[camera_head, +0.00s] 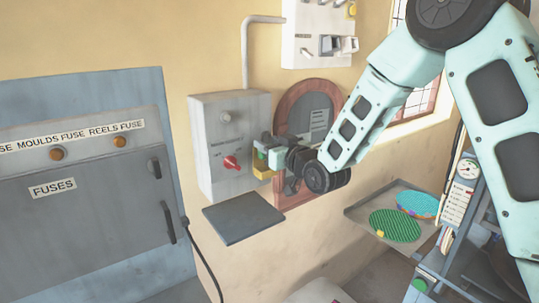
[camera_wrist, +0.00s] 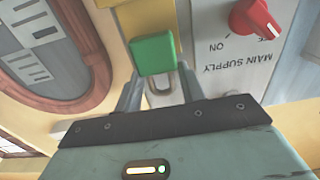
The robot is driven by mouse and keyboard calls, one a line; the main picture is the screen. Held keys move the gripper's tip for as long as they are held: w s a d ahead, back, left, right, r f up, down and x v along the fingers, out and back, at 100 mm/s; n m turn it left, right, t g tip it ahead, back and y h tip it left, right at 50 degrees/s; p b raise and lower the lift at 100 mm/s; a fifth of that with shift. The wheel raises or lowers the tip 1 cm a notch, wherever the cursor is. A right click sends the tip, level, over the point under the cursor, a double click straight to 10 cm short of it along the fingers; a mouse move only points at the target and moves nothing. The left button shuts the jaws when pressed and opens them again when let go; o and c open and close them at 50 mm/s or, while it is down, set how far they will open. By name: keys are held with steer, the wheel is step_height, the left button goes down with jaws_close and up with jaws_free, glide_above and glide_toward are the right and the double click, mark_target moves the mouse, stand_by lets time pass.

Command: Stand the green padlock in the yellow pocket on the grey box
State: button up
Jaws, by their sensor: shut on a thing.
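The green padlock (camera_wrist: 153,54) is at the tips of my gripper (camera_wrist: 160,84) in the wrist view. Its metal shackle points back between the two fingers, which are shut on it. In the head view the padlock (camera_head: 261,154) shows as a small green patch, partly hidden by my gripper (camera_head: 268,150). The yellow pocket (camera_head: 262,173) is on the right part of the grey box (camera_head: 205,150), just below the padlock. In the wrist view the pocket (camera_wrist: 128,18) is behind the padlock. I cannot tell whether the padlock's lower end touches or enters it.
A red knob (camera_head: 231,162) labelled MAIN SUPPLY is on the box, left of the pocket. A dark flat shelf (camera_head: 243,218) juts out below the box. A round reddish frame (camera_head: 290,100) is on the wall to the right. A grey fuse cabinet (camera_head: 90,200) stands left.

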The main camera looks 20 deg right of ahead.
steer(key=shift+f+p, duration=0.65)
steer(key=shift+f, duration=1.75)
steer(key=shift+f+b, duration=0.15)
steer(key=shift+b, duration=0.15)
steer(key=o, duration=1)
steer(key=shift+o, duration=0.2)
